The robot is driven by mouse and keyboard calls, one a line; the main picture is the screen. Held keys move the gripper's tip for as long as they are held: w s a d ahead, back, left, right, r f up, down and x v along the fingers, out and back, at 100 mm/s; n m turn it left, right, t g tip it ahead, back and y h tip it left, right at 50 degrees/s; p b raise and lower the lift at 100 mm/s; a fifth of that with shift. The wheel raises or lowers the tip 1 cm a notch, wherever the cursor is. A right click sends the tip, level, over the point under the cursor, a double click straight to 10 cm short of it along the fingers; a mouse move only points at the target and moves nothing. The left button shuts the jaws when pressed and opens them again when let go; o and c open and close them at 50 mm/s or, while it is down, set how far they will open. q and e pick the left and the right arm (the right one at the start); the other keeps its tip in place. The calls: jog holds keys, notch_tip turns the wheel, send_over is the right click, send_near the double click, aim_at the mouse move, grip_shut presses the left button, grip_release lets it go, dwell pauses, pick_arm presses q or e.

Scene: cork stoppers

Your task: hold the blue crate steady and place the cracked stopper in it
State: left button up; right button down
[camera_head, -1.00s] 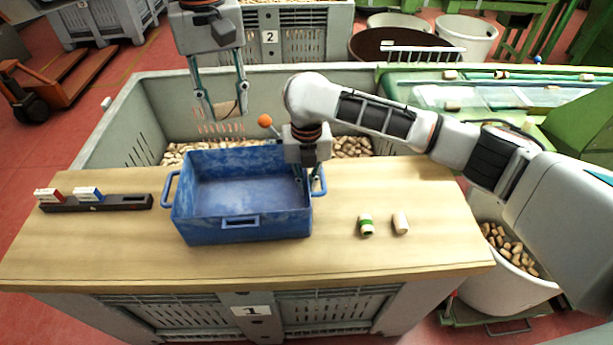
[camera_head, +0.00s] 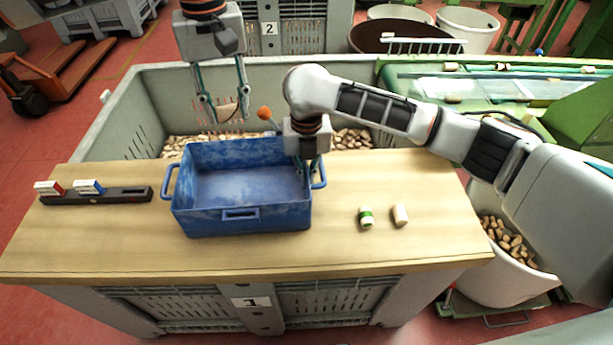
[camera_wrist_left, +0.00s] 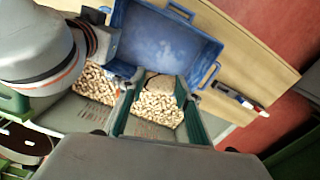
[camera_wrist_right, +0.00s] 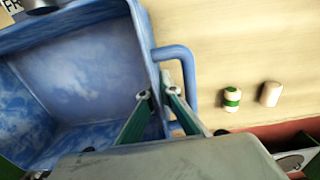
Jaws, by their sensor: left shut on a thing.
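The blue crate (camera_head: 240,222) stands upright on the wooden table, its inside bare in the head view. My left gripper (camera_head: 228,117) is beyond the crate's far wall, over the grey bin, shut on a tan stopper (camera_wrist_left: 160,88) seen between its fingers in the left wrist view. A green-banded stopper (camera_head: 366,218) and a plain stopper (camera_head: 400,215) stand on the table right of the crate.
A dark rack (camera_head: 122,195) with a red-and-white and a blue-and-white block lies left of the crate. The grey bin (camera_head: 118,120) behind the table holds many corks. An orange ball (camera_head: 264,113) shows behind the crate's far wall. The table front is clear.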

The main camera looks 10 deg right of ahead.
pick_arm(q)
notch_tip(320, 180, down, 10)
jog(key=shift+f, duration=0.25)
dwell(1.1)
jog(key=o, duration=0.8)
jog(key=shift+r, duration=0.1)
notch_tip(320, 180, up, 12)
jog(key=shift+f, duration=0.1)
